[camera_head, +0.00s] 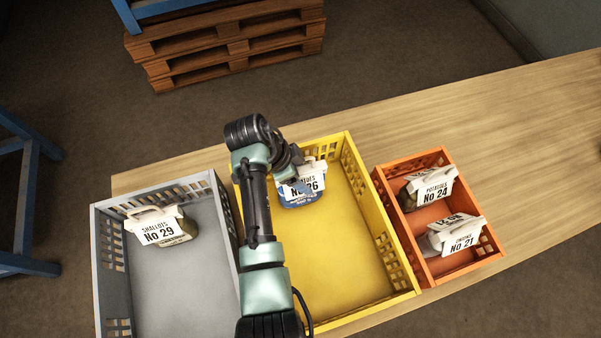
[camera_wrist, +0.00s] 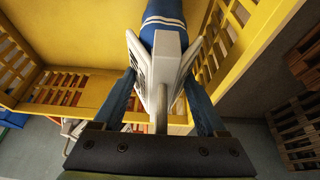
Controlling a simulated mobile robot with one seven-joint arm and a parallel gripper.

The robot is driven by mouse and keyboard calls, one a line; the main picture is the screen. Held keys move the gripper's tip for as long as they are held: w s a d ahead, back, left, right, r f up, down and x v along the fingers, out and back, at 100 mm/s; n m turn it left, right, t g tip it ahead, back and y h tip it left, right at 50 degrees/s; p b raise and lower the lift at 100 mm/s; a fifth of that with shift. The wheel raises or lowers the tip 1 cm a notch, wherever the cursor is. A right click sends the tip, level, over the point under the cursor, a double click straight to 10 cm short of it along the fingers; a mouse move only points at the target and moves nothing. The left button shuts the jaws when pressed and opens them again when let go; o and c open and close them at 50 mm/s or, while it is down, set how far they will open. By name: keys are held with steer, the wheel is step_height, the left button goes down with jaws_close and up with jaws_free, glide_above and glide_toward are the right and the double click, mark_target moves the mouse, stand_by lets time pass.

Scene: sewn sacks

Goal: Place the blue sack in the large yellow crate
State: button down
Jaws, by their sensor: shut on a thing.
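The blue sack (camera_head: 297,202) has a white label reading No 26 and a white top. It is within the outline of the large yellow crate (camera_head: 388,236), in its far left part. I cannot tell whether it touches the crate floor. My gripper (camera_head: 297,172) is shut on the sack's white top. In the wrist view, my gripper's two fingers (camera_wrist: 162,90) flank the white top, and the blue sack (camera_wrist: 164,14) with pale stripes shows beyond it. The yellow crate (camera_wrist: 95,97) walls show around it. My arm covers part of the crate's left side.
A grey crate (camera_head: 219,200) at left holds a No 29 shallots sack (camera_head: 160,228). An orange crate (camera_head: 489,250) at right holds sacks No 24 (camera_head: 430,188) and No 21 (camera_head: 455,236). The yellow crate's middle and near floor is bare. The table (camera_head: 520,120) is clear at right.

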steer(key=shift+f, duration=0.45)
jaws_free()
